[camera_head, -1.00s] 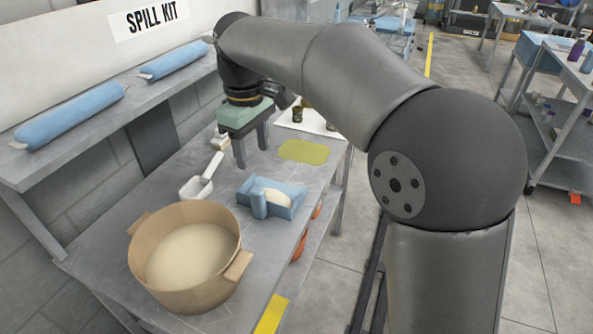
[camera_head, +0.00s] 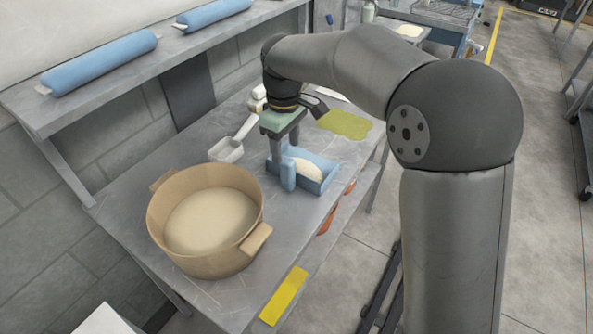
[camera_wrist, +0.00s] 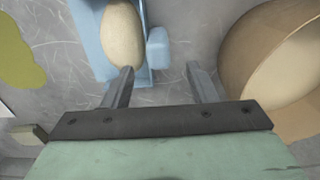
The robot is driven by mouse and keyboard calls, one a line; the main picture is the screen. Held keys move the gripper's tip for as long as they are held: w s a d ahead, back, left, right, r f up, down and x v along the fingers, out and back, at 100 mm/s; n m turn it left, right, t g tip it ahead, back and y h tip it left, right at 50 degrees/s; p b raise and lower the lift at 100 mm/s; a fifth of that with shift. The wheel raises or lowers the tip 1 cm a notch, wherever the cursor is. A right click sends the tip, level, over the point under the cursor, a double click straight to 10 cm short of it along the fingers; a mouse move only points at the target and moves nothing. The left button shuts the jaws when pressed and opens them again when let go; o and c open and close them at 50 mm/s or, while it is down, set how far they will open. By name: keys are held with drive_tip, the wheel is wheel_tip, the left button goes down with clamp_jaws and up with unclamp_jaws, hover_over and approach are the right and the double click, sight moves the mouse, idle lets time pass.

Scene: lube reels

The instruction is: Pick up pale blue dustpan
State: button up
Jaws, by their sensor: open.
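The pale blue dustpan (camera_head: 322,184) sits on the grey metal workbench with a cream oval lump (camera_head: 308,170) lying in it. Its short upright handle (camera_head: 288,175) is on its near left side. My gripper (camera_head: 282,157) is open and empty, pointing down just behind and above the handle; the dustpan partly hides the fingertips. In the wrist view the dustpan (camera_wrist: 88,28) is at the top left, and its handle (camera_wrist: 158,48) shows beyond the gap between my two fingers (camera_wrist: 160,68). I cannot tell whether a finger touches it.
A large tan tub (camera_head: 160,215) of pale granules stands front left of the dustpan. A white scoop (camera_head: 228,149) lies to the left. A yellow-green patch (camera_head: 345,124) is behind on the bench (camera_head: 130,190). A shelf with blue rolls (camera_head: 100,64) runs along the wall.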

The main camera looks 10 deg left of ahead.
sight(288, 159)
drive_tip(key=shift+d+f+p, duration=0.2)
drive_tip(key=shift+f+p, duration=0.2)
drive_tip(key=shift+f, duration=2.3)
clamp_jaws()
